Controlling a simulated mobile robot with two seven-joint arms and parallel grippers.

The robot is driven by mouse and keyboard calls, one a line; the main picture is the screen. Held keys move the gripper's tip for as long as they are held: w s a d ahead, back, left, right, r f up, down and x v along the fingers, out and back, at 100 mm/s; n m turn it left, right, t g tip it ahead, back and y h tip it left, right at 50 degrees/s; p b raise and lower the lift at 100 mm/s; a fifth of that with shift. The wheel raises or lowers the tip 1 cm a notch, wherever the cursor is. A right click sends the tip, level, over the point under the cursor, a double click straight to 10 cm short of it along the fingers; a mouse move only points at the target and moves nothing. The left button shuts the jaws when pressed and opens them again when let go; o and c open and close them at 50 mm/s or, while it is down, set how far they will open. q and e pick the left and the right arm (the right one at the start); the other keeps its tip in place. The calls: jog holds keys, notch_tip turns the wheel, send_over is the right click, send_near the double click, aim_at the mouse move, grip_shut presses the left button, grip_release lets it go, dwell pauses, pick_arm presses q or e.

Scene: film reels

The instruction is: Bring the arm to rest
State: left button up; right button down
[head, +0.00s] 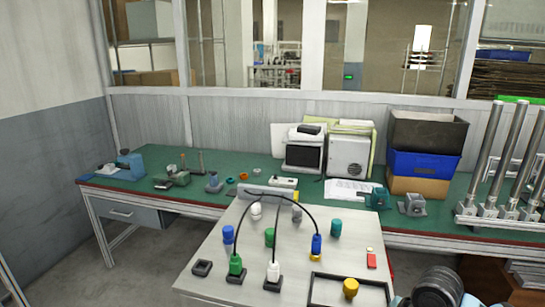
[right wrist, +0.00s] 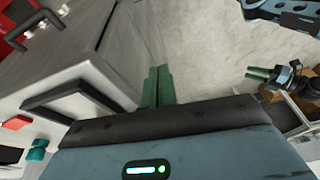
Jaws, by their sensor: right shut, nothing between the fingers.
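My right arm (head: 440,287) shows at the bottom right of the head view, beside the right edge of the white-topped table (head: 215,255). In the right wrist view my right gripper (right wrist: 158,72) is shut and empty. Its green fingers lie together over bare floor, just beside the table's side and touching nothing I can see. A dark arm part with green prongs (right wrist: 258,75) shows small at the right of the right wrist view. It may be my left gripper, but its jaw state is unclear. My left arm does not show in the head view.
The table carries coloured plugs with black cables (head: 277,235), loose cylinders, a yellow knob (head: 350,287) and a black frame (head: 330,291). A green workbench (head: 250,168) with machines and stacked bins (head: 425,150) stands behind. Metal posts (head: 490,160) rise at right. Floor beside the table is clear.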

jog(key=s+a+f+m+t, duration=0.1)
jog(key=s+a+f+m, duration=0.15)
jog(key=s+f, duration=0.35)
jog(key=s+a+f+m, duration=0.2)
jog(key=s+f+m, duration=0.15)
jog(key=s, duration=0.35)
jog(key=s+d+f+m+h, duration=0.1)
jog(key=s+d+m, duration=0.2)
jog(key=s, duration=0.5)
jog(key=s+d+f+m+h, duration=0.1)
jog(key=s+d+m+h, duration=0.15)
jog(key=s, duration=0.45)
jog(key=w+a+f+t+y, duration=0.2)
jog(key=w+f+t, duration=0.4)
jog(key=f, duration=0.4)
jog(key=shift+w+a+f+t, duration=0.15)
jog(key=shift+a+f+t, duration=0.1)
jog(key=shift+t, duration=0.35)
jog(key=shift+m+y, duration=0.25)
